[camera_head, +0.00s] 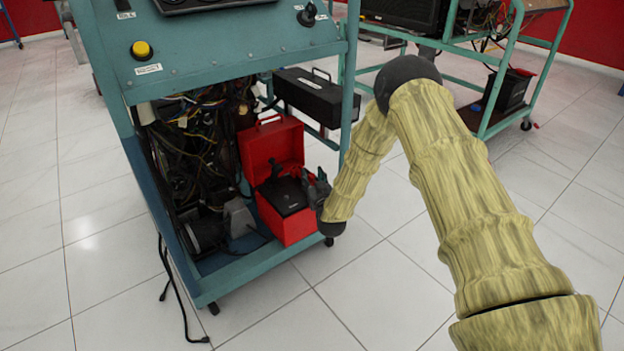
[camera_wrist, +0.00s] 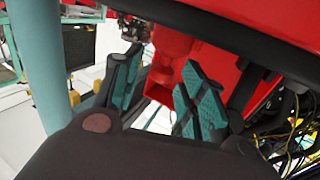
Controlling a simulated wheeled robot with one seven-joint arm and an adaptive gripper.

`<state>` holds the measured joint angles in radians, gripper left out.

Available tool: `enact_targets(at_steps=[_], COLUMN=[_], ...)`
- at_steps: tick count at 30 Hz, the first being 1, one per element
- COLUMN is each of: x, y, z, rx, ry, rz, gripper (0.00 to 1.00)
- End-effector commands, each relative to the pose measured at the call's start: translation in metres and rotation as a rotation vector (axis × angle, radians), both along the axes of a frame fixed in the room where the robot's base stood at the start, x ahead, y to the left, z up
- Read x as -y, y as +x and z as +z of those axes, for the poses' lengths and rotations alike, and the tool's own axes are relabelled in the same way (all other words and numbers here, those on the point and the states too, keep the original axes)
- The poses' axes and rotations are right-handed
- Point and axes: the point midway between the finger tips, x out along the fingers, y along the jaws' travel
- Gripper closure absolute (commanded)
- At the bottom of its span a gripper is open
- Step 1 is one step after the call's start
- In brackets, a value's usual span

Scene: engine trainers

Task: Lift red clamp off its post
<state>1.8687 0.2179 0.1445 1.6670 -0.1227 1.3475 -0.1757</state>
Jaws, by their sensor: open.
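My gripper (camera_head: 310,188) is at the open red box (camera_head: 287,223), beside the dark block (camera_head: 281,195) inside it. In the wrist view my gripper (camera_wrist: 158,88) is open, with its two teal-padded fingers apart. A red blocky piece (camera_wrist: 160,82) shows in the gap between the fingers, and it is not visibly gripped. It may be the red clamp, but I cannot tell for sure. No post can be made out. In the head view the clamp cannot be told apart from the red box and my gripper.
The red box's lid (camera_head: 270,146) stands open behind. The box sits on the low shelf of the teal engine trainer (camera_head: 234,55), next to wiring (camera_head: 190,150). A teal upright (camera_head: 350,80) and a black case (camera_head: 312,98) are close by.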

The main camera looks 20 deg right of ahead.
Motion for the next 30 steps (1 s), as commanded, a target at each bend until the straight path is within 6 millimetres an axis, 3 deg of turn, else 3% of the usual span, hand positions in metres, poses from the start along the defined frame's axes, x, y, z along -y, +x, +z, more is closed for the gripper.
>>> enact_targets(at_steps=[6, 15, 22, 30], x=[0.000, 0.001, 0.001, 0.002], y=[0.014, 0.016, 0.015, 0.015], z=[0.000, 0.000, 0.000, 0.001], rx=[0.000, 0.000, 0.000, -0.003], ry=[0.000, 0.000, 0.000, -0.001], rz=[0.000, 0.000, 0.000, -0.002], gripper=[0.59, 0.59, 0.99, 1.00])
